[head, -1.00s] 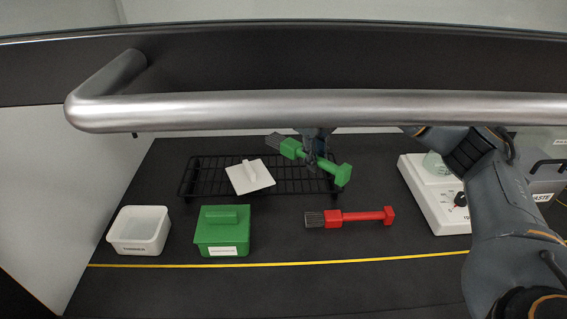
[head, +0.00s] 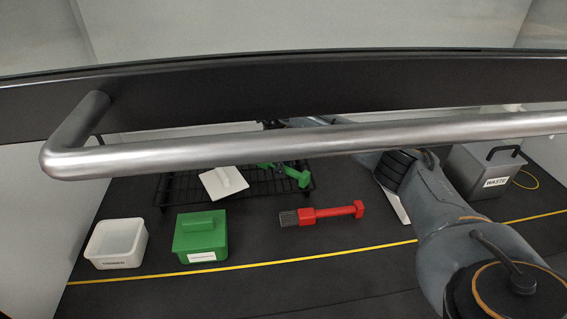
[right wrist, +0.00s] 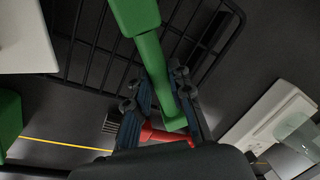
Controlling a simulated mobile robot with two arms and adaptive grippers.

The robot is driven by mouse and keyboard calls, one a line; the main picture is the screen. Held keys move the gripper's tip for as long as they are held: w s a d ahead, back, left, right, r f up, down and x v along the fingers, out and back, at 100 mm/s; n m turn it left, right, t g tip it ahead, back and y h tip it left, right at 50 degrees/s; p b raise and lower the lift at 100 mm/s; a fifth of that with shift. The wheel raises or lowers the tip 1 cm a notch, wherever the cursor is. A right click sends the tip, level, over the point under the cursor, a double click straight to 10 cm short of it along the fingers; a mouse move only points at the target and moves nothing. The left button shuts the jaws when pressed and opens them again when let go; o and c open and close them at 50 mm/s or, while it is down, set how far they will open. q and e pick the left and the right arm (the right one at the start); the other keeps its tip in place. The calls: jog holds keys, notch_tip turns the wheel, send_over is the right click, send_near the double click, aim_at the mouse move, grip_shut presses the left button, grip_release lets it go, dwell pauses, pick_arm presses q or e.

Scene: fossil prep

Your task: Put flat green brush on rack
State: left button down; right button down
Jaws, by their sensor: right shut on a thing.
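The green brush (head: 290,174) shows in part in the head view, over the right part of the black wire rack (head: 253,187); the silver bar hides the rest. In the right wrist view its green handle (right wrist: 151,58) passes between the fingers of my right gripper (right wrist: 155,86), which is shut on it. The rack's wires (right wrist: 90,42) lie behind the brush there; I cannot tell whether brush and rack touch. The bar hides my right gripper's fingers in the head view. My left gripper is not in view.
A white lid (head: 223,184) lies on the rack's left-middle part. In front are a red brush (head: 325,213), a green lidded box (head: 200,240) and a white bin (head: 116,248). A waste box (head: 480,172) stands right. The silver bar (head: 300,150) crosses the front.

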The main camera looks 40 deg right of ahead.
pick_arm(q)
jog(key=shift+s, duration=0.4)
pick_arm(e)
jog(key=shift+f, duration=0.2)
jog(key=c, duration=1.2)
grip_release()
jog(key=shift+r, duration=0.1)
pick_arm(q)
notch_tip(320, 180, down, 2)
jog(key=b, duration=0.2)
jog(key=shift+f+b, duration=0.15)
jog(key=shift+b, duration=0.15)
pick_arm(e)
notch_tip(320, 180, up, 12)
jog(key=a, duration=0.2)
jog(key=shift+s+a, duration=0.15)
jog(key=shift+s, duration=0.25)
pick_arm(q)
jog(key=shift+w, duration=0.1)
